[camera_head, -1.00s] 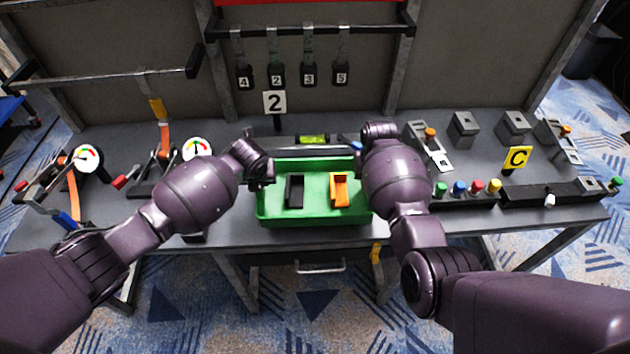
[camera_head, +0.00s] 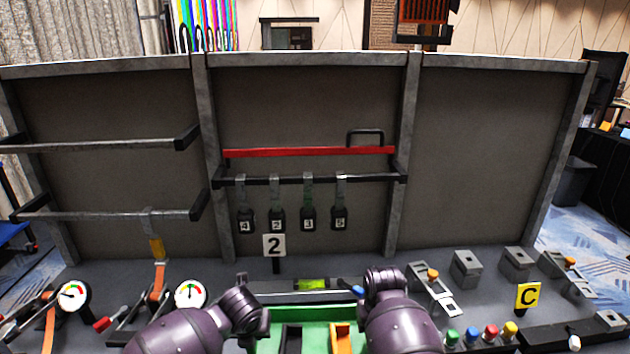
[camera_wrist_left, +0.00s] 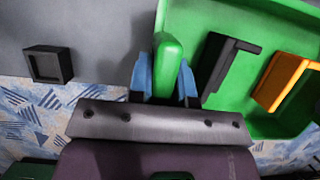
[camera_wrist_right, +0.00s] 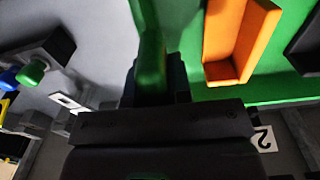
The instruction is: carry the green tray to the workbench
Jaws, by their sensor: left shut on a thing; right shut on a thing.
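The green tray (camera_head: 316,316) is at the bottom middle of the head view, between my two arms, at the workbench (camera_head: 350,270). A black part (camera_head: 291,338) and an orange part (camera_head: 341,338) lie in it. My left gripper (camera_wrist_left: 165,85) is shut on the tray's left edge, its blue fingers on either side of the green rim. My right gripper (camera_wrist_right: 153,80) is shut on the opposite edge. The lower part of the tray is cut off in the head view. I cannot tell whether the tray touches the bench top.
Gauges (camera_head: 190,293) and clamps are at the left. Coloured buttons (camera_head: 490,333), grey blocks (camera_head: 467,268) and a "C" sign (camera_head: 527,296) are at the right. A back panel (camera_head: 300,110) closes off the rear.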

